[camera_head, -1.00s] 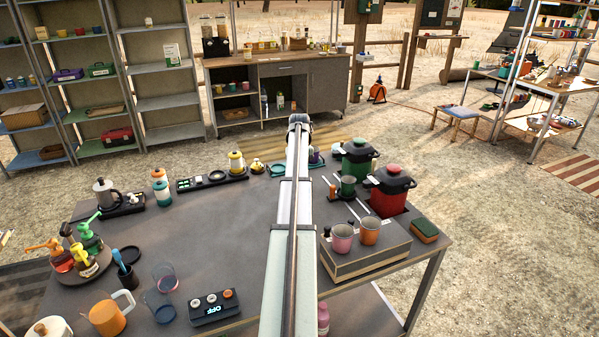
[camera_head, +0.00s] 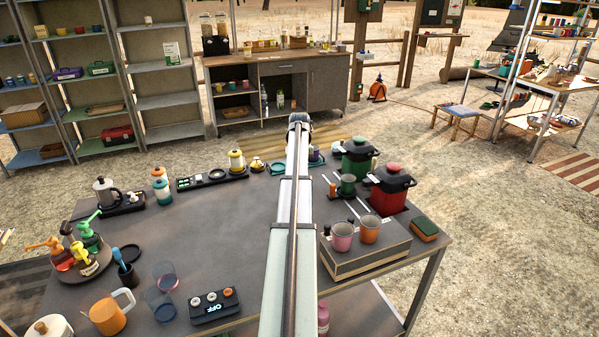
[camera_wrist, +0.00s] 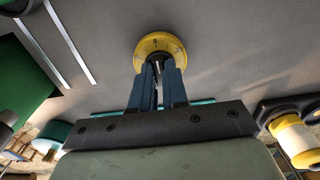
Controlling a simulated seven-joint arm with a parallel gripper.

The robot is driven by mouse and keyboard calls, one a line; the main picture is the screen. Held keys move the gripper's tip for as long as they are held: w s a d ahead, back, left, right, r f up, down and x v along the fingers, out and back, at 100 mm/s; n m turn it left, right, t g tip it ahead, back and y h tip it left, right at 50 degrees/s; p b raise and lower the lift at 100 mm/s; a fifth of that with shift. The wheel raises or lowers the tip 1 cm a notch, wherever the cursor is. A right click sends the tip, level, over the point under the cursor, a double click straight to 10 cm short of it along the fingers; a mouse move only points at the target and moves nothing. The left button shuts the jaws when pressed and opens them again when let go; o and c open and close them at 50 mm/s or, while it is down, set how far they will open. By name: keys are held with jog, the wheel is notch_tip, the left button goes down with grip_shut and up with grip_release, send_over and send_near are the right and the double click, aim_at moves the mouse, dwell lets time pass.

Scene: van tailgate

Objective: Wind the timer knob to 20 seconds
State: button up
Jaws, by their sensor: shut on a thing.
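The yellow round timer (camera_wrist: 147,47) is near the top middle of the wrist view, on the dark grey table top. Its face carries small dark marks, including one like a 0 near the middle, too small to read surely. My gripper (camera_wrist: 158,66) reaches it with two blue fingers, shut on the timer's knob. The knob itself is mostly hidden between the fingertips. In the head view my own arm covers the gripper and the timer.
A green pot (camera_head: 357,150) and a red pot (camera_head: 388,185) stand right of my arm. A tray (camera_head: 213,180) with a yellow-banded jar (camera_head: 236,161) lies to the left. Pink and orange cups (camera_head: 369,231) stand on a box. The middle left of the table is clear.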

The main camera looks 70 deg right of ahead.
dwell(0.5)
jog(key=shift+m, duration=1.2)
jog(key=shift+m, duration=1.2)
jog(key=shift+m, duration=1.2)
